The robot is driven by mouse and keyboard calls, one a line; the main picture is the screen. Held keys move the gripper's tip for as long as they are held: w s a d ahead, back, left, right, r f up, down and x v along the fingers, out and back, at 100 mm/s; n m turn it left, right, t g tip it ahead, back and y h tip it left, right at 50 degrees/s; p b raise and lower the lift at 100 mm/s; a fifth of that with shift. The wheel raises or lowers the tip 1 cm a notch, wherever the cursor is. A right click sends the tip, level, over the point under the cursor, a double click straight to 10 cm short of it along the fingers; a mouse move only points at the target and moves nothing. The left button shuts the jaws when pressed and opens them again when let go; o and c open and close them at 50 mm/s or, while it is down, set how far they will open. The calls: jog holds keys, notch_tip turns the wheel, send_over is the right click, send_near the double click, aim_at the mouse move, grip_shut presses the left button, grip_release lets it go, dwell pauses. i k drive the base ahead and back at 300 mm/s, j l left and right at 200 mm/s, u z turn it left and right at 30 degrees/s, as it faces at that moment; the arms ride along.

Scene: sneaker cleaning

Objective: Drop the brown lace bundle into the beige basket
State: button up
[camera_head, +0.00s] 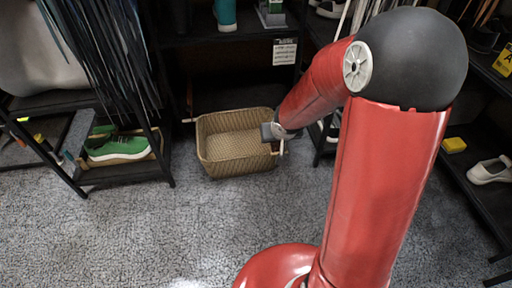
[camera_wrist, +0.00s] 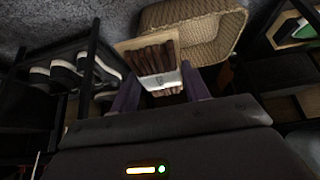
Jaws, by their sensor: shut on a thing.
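The beige basket (camera_head: 235,166) is a woven, open box standing on the grey carpet, and its visible inside is empty in the head view. It also shows at the top of the wrist view (camera_wrist: 221,35). The brown lace bundle (camera_wrist: 153,59) has a white band around it and is held between the fingers of my gripper (camera_wrist: 157,90). In the wrist view the bundle overlaps the basket's near side. In the head view my gripper (camera_head: 277,143) is at the basket's right rim, partly hidden by my arm; I cannot tell its exact height above the rim.
A low rack at left holds a green shoe (camera_head: 118,148). A shelf at right holds a yellow block (camera_head: 454,145) and a white shoe (camera_head: 490,170). Black-and-white shoes (camera_wrist: 85,68) sit on a rack in the wrist view. The carpet (camera_head: 200,225) before the basket is clear.

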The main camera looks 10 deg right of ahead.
aim_at(243, 149)
jog(key=i+j+z, duration=0.1)
jog(key=z, duration=0.3)
jog(key=j+z, duration=0.25)
jog(key=z, duration=0.15)
jog(key=i+j+z, duration=0.1)
jog(key=j+z, duration=0.15)
jog(key=z, duration=0.15)
jog(key=j+z, duration=0.2)
jog(key=z, duration=0.2)
jog(key=j, duration=0.9)
